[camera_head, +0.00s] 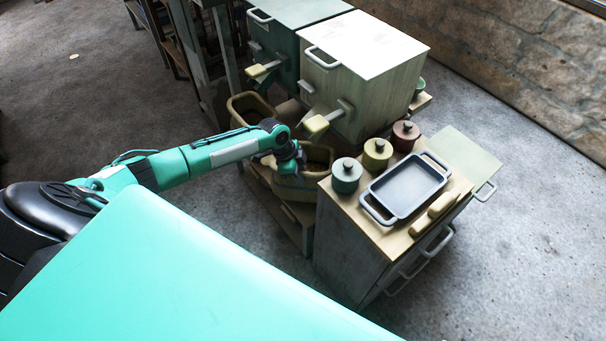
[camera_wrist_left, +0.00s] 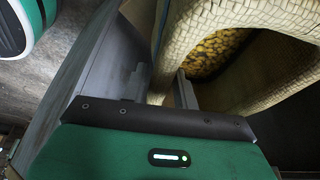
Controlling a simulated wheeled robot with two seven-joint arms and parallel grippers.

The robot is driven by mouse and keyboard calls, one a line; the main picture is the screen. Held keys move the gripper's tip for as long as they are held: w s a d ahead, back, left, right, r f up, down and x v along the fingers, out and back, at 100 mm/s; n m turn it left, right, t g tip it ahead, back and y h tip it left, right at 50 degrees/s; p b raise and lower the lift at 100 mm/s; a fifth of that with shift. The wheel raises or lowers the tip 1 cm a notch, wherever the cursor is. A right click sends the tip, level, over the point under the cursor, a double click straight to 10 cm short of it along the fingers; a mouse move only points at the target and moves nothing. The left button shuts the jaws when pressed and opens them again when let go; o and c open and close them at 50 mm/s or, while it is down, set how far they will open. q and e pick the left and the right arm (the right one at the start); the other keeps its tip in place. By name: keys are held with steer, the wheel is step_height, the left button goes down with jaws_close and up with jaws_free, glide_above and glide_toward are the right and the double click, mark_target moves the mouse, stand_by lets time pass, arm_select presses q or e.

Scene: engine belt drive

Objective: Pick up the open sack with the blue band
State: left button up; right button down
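Two open tan sacks stand below the cabinets in the head view. The nearer sack (camera_head: 291,188) is partly covered by my left arm; the farther sack (camera_head: 240,103) is beyond the arm. My left gripper (camera_head: 290,166) points down at the nearer sack's rim. In the left wrist view a woven sack wall (camera_wrist_left: 270,88) with yellow-brown grains inside fills the right. The left gripper's fingers (camera_wrist_left: 164,88) are apart, with woven wall between them; whether they press on it is unclear. My right gripper is out of view.
A pale cabinet (camera_head: 375,60) and a dark green one (camera_head: 285,20) stand behind the sacks. A counter to the right holds lidded pots (camera_head: 346,176) and a grey tray (camera_head: 408,186). Open floor (camera_head: 520,240) lies at far right.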

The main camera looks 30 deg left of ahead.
arm_select(q)
jaws_close()
steer(key=shift+s+d+f, duration=0.1)
steer(key=shift+s, duration=0.05)
stand_by(0.9)
